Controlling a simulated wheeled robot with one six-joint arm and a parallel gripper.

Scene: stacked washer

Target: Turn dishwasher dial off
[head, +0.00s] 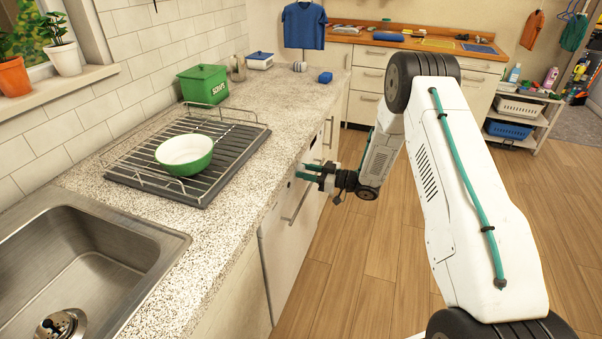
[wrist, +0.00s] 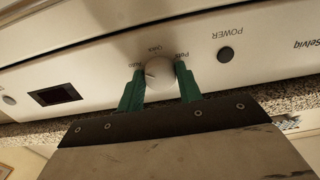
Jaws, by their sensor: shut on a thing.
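The white dishwasher dial (wrist: 159,76) shows in the wrist view on the white control panel, with small printed labels around it. My gripper (wrist: 160,86) is shut on the dial, with one green finger on each side of it. In the head view my gripper (head: 309,173) reaches the front of the dishwasher (head: 283,232) just under the counter edge. The dial is hidden there by the fingers and the viewing angle. The labels are upside down and blurred in the wrist view, so the dial's exact setting is unclear.
A round dark POWER button (wrist: 225,54) and a dark display (wrist: 56,95) flank the dial. The dishwasher handle (head: 297,205) is below my gripper. The counter (head: 235,180) holds a rack (head: 125,165) with a green bowl (head: 185,158). Wooden floor (head: 365,260) is clear.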

